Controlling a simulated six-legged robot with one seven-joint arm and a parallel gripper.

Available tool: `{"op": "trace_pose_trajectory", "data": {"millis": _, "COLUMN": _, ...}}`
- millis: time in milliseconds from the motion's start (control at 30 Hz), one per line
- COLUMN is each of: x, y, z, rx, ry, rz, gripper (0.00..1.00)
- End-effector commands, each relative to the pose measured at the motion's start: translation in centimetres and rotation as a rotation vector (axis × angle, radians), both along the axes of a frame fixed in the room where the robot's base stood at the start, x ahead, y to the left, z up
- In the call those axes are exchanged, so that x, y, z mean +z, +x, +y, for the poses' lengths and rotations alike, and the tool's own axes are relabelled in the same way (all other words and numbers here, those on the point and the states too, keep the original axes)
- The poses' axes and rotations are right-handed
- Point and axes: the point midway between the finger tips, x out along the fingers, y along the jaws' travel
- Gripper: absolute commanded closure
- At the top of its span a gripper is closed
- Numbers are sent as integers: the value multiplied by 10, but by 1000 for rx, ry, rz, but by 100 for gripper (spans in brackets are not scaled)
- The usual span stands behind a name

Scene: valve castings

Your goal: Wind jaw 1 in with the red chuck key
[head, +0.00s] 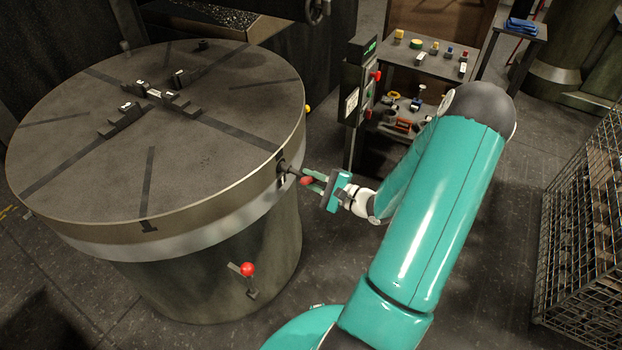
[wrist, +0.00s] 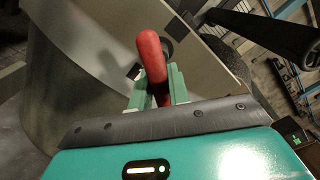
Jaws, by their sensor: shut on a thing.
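The red chuck key (head: 305,180) is at the right side of the round chuck table (head: 225,160). Its dark shank reaches to the table's rim, by the end of a radial slot; whether it is seated in a socket is too small to tell. My gripper (head: 316,182) is shut on the key's red handle. In the wrist view the red handle (wrist: 152,62) stands between the two green fingers (wrist: 158,88), in front of the rim. Several stepped jaws, one of them a dark jaw (head: 122,117), sit on the table top; I cannot read which is jaw 1.
A lever with a red knob (head: 247,269) sticks out of the table's base. A control box (head: 358,85) and a shelf cart (head: 430,62) with small parts stand behind my arm. A wire cage (head: 585,220) is at the right. The floor between is clear.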

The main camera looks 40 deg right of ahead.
Motion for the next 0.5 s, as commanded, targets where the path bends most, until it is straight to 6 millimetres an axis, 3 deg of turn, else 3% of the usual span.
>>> {"op": "trace_pose_trajectory", "data": {"millis": 300, "x": 0, "y": 0, "z": 0, "rx": 0, "ry": 155, "rz": 55, "gripper": 100}}
{"op": "trace_pose_trajectory", "data": {"millis": 500, "x": 0, "y": 0, "z": 0, "rx": -1, "ry": 159, "rz": 56, "gripper": 100}}
